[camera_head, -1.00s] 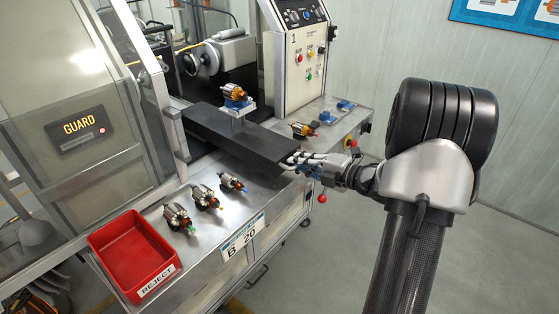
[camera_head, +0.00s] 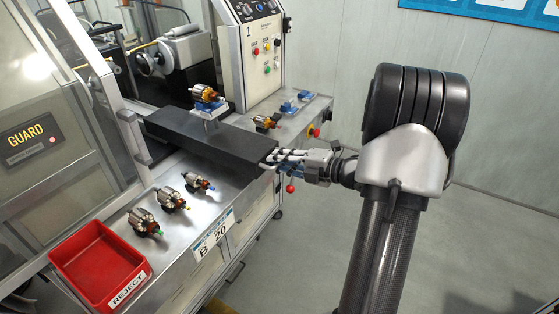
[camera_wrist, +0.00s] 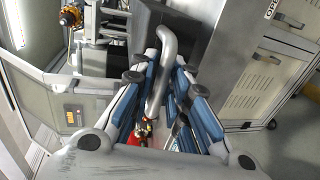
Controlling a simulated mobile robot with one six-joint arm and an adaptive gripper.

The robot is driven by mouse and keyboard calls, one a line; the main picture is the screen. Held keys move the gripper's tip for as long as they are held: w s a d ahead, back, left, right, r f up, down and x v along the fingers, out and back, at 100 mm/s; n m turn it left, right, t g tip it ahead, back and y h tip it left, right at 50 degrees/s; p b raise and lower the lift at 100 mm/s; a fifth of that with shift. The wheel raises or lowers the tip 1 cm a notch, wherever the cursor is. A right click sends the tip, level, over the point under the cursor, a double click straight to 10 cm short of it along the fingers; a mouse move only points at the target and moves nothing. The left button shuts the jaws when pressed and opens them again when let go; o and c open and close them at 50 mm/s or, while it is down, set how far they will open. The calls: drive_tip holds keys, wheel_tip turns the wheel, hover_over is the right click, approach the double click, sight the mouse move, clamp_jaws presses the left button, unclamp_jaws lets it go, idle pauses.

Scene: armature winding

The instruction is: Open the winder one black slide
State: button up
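The black slide (camera_head: 205,142) of winder one reaches out from the machine over the steel bench top. An armature (camera_head: 206,93) sits on a blue-and-white holder (camera_head: 207,107) on top of it. My gripper (camera_head: 278,161) is at the slide's outer right end. In the wrist view a grey curved handle (camera_wrist: 167,48) runs between my gripper's blue-padded fingers (camera_wrist: 160,105). The fingers stand close on both sides of it and appear shut on it. The exact contact is partly hidden by the handle and fingers.
Several armatures (camera_head: 172,199) lie on the bench front, by a red reject bin (camera_head: 72,245). Another armature (camera_head: 265,122) and blue holders (camera_head: 297,101) lie behind the slide. The control panel (camera_head: 252,50) stands behind. Floor right of the bench is clear.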

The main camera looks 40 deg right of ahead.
drive_tip(key=shift+o, duration=1.4)
drive_tip(key=v, duration=1.2)
drive_tip(key=shift+w, duration=0.1)
